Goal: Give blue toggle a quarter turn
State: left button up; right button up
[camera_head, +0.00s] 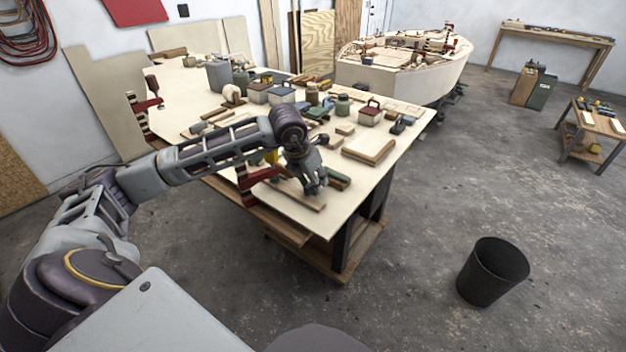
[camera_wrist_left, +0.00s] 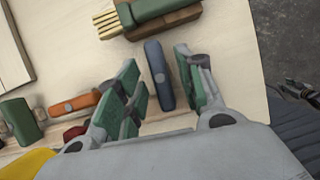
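The blue toggle (camera_wrist_left: 157,75) is a slim, rounded blue piece with a grey round spot. In the left wrist view it lies on the pale plywood top, its long side running nearly along my fingers. My left gripper (camera_wrist_left: 160,85) is open, with one green-padded finger on each side of the toggle. A gap shows on both sides, wider on the right. I cannot tell the height of the fingertips above the top. In the head view my left gripper (camera_head: 314,186) is over the near part of the table, and the toggle is not discernible there.
A green-handled brush (camera_wrist_left: 150,14) lies just beyond the toggle. An orange piece (camera_wrist_left: 80,102) with a similar grey spot and a green block (camera_wrist_left: 20,121) lie left. The plywood table (camera_head: 300,217) is crowded further back. A black bin (camera_head: 492,272) stands on the floor.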

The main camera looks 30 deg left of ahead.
pick_arm(q)
jog(key=shift+r, duration=0.15)
jog(key=v, duration=1.1)
jog(key=shift+s+r, duration=0.15)
jog(key=shift+r, duration=0.2)
dwell(0.3)
